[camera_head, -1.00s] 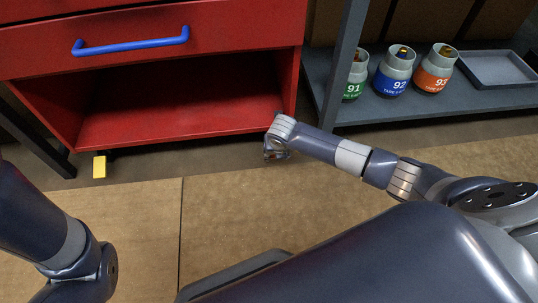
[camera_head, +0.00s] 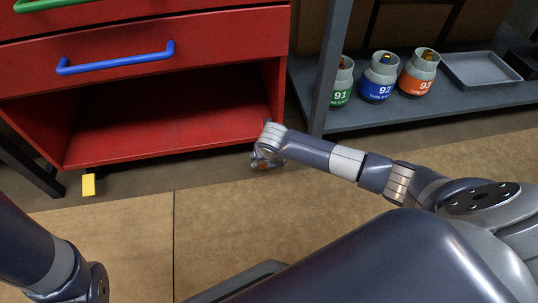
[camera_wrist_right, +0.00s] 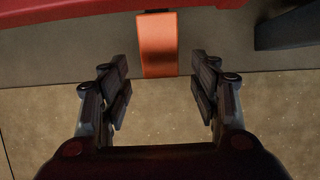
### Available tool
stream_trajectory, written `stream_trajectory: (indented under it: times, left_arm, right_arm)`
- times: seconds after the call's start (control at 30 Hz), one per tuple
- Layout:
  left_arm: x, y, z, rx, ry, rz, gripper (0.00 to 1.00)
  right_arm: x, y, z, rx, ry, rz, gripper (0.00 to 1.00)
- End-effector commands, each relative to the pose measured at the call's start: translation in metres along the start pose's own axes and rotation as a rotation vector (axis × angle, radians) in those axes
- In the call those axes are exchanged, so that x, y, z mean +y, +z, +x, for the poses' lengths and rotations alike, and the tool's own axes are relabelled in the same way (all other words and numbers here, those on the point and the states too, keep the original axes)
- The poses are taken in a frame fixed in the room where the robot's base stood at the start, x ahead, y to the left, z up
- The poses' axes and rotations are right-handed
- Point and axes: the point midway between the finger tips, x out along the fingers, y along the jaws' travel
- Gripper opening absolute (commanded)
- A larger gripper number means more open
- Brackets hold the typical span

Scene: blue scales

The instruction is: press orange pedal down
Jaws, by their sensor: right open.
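The orange pedal (camera_wrist_right: 157,45) shows in the right wrist view, sticking out from under the red cabinet (camera_wrist_right: 60,22) at the top middle. My right gripper (camera_wrist_right: 160,85) is open, with its two fingers to the left and right of the pedal's line and the pedal beyond and between them. It is empty and does not appear to touch the pedal.
A yellow pedal (camera_head: 88,185) sticks out under the cabinet's left side. The cabinet has a blue-handled drawer (camera_head: 115,57) above an open red bay (camera_head: 170,125). A grey shelf (camera_head: 400,115) at the right holds numbered canisters (camera_head: 376,77) and a tray (camera_head: 481,69). Brown floor mats (camera_head: 90,235) lie in front.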

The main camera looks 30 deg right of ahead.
Motion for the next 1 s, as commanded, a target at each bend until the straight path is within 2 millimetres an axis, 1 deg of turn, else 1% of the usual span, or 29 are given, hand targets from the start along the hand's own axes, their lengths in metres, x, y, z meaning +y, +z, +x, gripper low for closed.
stream_trajectory:
  times: [0.03,0.3,0.4,0.5,0.67,1.0]
  left_arm:
    - [0.000,0.000,0.000,0.000,0.000,0.000,0.40]
    - [0.000,0.000,0.000,0.000,0.000,0.000,0.40]
    - [0.000,0.000,0.000,0.000,-0.001,0.000,0.40]
    - [0.000,0.000,0.000,0.000,-0.001,0.000,0.40]
    - [0.000,0.000,0.000,0.000,0.000,0.000,0.40]
    - [0.000,0.000,0.000,0.000,0.000,0.000,0.40]
  right_arm:
    - [-0.001,0.000,-0.009,-0.002,0.001,-0.001,0.57]
    - [-0.001,0.001,-0.063,-0.003,0.001,-0.002,0.57]
    - [0.000,0.001,-0.079,-0.003,0.000,-0.001,0.57]
    - [-0.001,0.001,-0.091,-0.002,-0.001,-0.001,0.57]
    - [-0.001,0.000,-0.100,0.000,-0.002,-0.001,0.57]
    - [-0.001,0.000,-0.100,0.000,-0.002,-0.001,0.57]
